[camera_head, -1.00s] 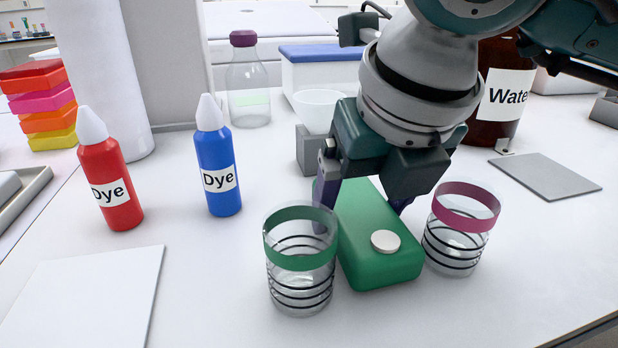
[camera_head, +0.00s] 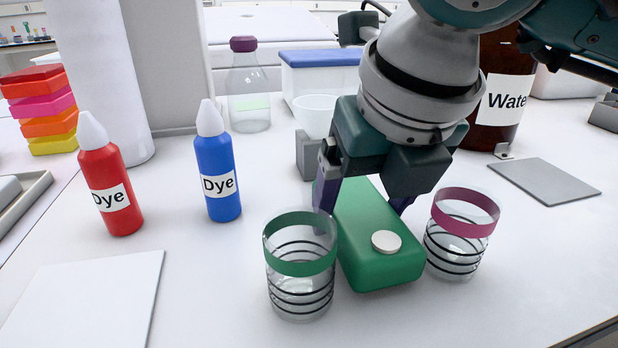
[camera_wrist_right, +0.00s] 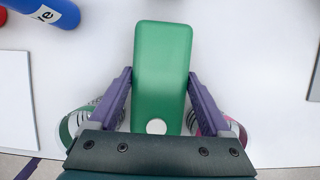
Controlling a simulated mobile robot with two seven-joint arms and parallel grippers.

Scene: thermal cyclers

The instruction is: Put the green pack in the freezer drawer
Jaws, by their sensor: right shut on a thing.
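The green pack (camera_head: 372,238), a flat green block with a white round cap, lies on the white bench in the head view. My right gripper (camera_head: 362,200) comes down over it from above, with one finger on each side, shut on it. In the right wrist view the green pack (camera_wrist_right: 162,75) sits between the two purple fingers of the right gripper (camera_wrist_right: 160,95). The pack appears to rest on the bench. My left gripper does not show. No freezer drawer can be made out.
A beaker with a green band (camera_head: 300,262) stands close left of the pack, and one with a pink band (camera_head: 460,235) close right. Blue (camera_head: 217,165) and red (camera_head: 110,190) dye bottles stand left. A white sheet (camera_head: 85,300) lies front left.

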